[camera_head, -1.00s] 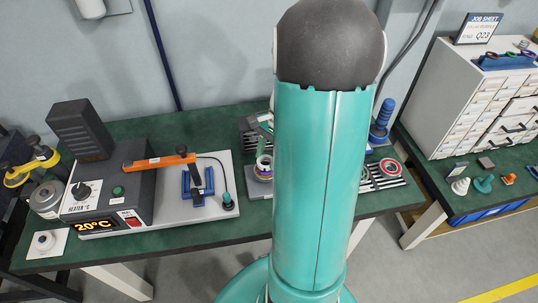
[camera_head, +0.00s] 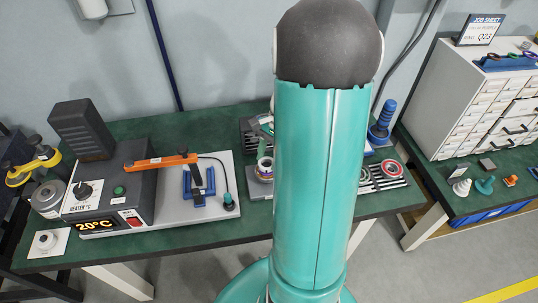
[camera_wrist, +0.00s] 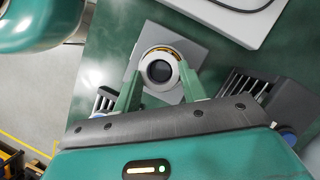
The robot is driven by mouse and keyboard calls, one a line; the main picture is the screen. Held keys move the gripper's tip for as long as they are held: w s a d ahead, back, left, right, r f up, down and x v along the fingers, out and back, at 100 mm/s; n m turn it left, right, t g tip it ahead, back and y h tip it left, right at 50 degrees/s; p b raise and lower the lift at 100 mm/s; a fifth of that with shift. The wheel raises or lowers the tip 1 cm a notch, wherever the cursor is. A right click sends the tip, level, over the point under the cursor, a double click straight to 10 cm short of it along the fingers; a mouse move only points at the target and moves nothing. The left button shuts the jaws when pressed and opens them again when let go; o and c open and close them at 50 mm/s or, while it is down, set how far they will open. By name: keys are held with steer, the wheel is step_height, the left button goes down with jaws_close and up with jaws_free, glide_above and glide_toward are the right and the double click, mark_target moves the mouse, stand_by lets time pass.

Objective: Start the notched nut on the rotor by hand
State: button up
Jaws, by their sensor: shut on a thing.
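The notched nut is a pale grey ring (camera_wrist: 176,76) around a dark opening in the wrist view. My gripper (camera_wrist: 162,80) has its two green fingers closed on opposite sides of it. The rotor lies behind the nut; a brass-coloured rim (camera_wrist: 160,49) shows past the nut's far edge, above a grey plate (camera_wrist: 192,52). The nut looks lined up over it, but I cannot tell whether any thread is engaged. In the head view the rotor stack (camera_head: 264,172), with a purple band, stands on the bench beside my arm, which hides much of the area to its right.
A heater (camera_head: 98,190) reading 20°C and an orange-handled tool (camera_head: 160,161) stand left on the green bench. A slotted rack with red and white rings (camera_head: 389,169) and a blue spindle (camera_head: 382,120) are right. A drawer cabinet (camera_head: 480,105) stands on another bench.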

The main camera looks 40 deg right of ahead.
steer(key=shift+f, duration=0.1)
steer(key=m, duration=0.2)
steer(key=m+t, duration=0.1)
steer(key=m, duration=0.1)
steer(key=shift+s+t, duration=0.15)
steer(key=shift+t, duration=0.15)
steer(key=m, duration=0.2)
steer(key=m+t+h, duration=0.1)
steer(key=m, duration=0.1)
steer(key=shift+s+a, duration=0.15)
steer(key=shift+s, duration=0.05)
steer(key=shift+a+m+t, duration=0.1)
steer(key=shift+m+t, duration=0.3)
steer(key=shift+m, duration=0.4)
steer(key=o, duration=1.1)
steer(key=shift+f+m+h, duration=0.1)
steer(key=shift+m+h, duration=0.2)
